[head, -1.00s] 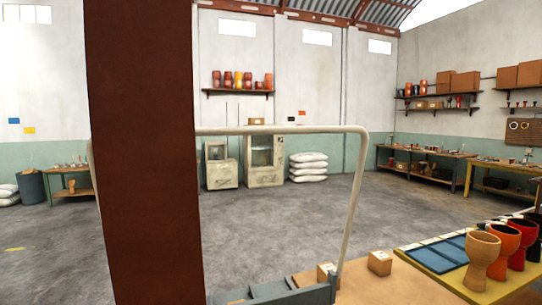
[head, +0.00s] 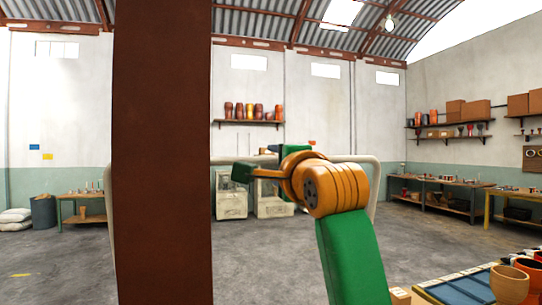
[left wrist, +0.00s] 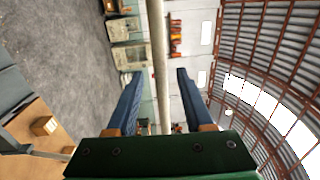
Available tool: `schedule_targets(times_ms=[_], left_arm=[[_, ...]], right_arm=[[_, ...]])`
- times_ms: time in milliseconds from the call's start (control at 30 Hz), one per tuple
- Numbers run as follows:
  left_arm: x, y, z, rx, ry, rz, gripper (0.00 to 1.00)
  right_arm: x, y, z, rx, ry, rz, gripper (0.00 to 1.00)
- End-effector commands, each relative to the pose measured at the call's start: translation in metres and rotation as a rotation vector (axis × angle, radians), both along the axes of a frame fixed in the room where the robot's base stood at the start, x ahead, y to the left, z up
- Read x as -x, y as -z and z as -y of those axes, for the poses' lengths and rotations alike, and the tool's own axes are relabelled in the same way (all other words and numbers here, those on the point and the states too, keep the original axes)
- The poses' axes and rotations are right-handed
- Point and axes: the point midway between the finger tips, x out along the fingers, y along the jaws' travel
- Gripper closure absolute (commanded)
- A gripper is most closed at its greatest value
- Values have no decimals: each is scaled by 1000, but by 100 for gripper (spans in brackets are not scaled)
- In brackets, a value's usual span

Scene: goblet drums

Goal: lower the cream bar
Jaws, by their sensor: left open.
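The cream bar (head: 225,160) is a level rounded tube with bent-down ends, crossing the middle of the head view. A brown post hides part of its left side, and my arm hides part of its middle. My left gripper (head: 262,160), on a green and orange arm, is at the bar's height. In the left wrist view the left gripper (left wrist: 160,75) is open, its two blue fingers apart. The bar (left wrist: 158,45) runs between them in the picture, touching neither; its depth relative to the fingertips is unclear. My right gripper is not in view.
The brown post (head: 162,150) stands upright close by on the left. A table with a blue tray (head: 462,291) and goblet drums (head: 509,284) is at lower right. A small box (left wrist: 44,126) sits on a wooden top in the left wrist view. Open floor lies beyond the bar.

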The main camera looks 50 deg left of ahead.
Motion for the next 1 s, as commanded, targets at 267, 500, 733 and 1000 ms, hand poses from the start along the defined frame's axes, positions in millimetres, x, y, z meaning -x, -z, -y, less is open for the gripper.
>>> schedule_targets(times_ms=[267,500,733,1000], left_arm=[[-14,-3,-26,-3,-2,-4,48],[-14,-2,-26,-4,-2,-4,67],[-14,-2,-26,-5,-3,-5,100],[-14,-2,-26,-4,-3,-6,100]], right_arm=[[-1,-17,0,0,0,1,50],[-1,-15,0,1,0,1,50],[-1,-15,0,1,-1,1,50],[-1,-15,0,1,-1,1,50]])
